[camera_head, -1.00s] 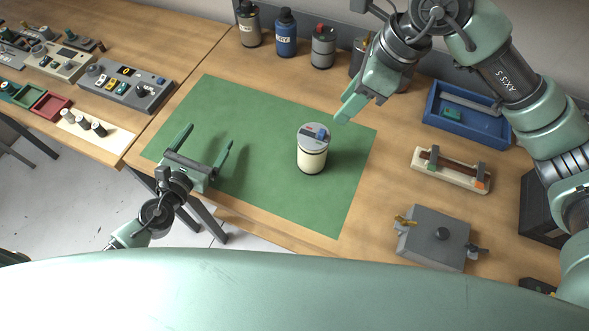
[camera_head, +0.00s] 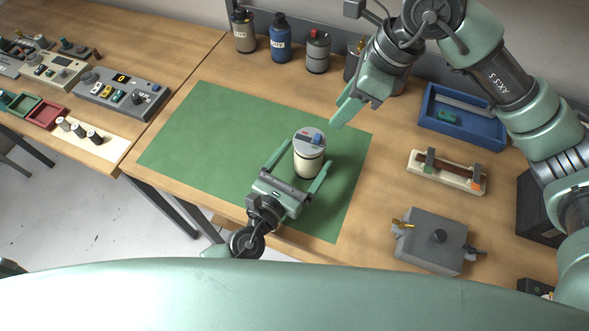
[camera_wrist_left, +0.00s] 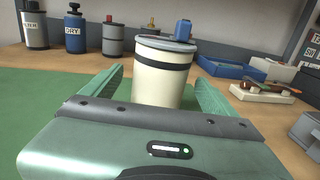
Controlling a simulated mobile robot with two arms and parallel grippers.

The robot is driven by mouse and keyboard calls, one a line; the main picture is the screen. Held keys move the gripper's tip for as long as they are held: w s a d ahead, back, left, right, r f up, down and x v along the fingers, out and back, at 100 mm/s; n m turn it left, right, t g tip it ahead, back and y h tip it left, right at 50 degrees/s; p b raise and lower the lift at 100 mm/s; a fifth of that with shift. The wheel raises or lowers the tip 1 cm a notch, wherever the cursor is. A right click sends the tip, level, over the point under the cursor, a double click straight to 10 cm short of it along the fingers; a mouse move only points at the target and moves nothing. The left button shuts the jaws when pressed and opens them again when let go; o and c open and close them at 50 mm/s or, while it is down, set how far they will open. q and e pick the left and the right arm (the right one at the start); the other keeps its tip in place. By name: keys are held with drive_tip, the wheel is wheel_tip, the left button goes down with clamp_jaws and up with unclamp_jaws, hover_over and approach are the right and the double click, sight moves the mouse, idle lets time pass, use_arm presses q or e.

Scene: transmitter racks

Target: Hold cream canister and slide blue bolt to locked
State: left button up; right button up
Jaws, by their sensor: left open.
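The cream canister (camera_head: 308,161) stands upright on the green mat (camera_head: 205,150), with a dark band below its grey lid. The blue bolt (camera_head: 317,139) sits on the lid, with a small red mark beside it. My left gripper (camera_head: 302,160) is open, its two fingers on either side of the canister. In the left wrist view the canister (camera_wrist_left: 160,85) stands between the fingers, and the blue bolt (camera_wrist_left: 183,30) rises above the lid. Whether the fingers touch it I cannot tell. My right gripper (camera_head: 345,106) is above the mat's far right edge, behind the canister; its finger gap is unclear.
Several canisters, including a blue one (camera_head: 281,45), line the back of the table. A blue tray (camera_head: 432,118), a cream fixture (camera_head: 445,181) and a grey box (camera_head: 420,250) stand at right. The mat's left half is clear.

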use_arm(q)
drive_tip(key=shift+x, duration=1.35)
drive_tip(key=c, duration=1.8)
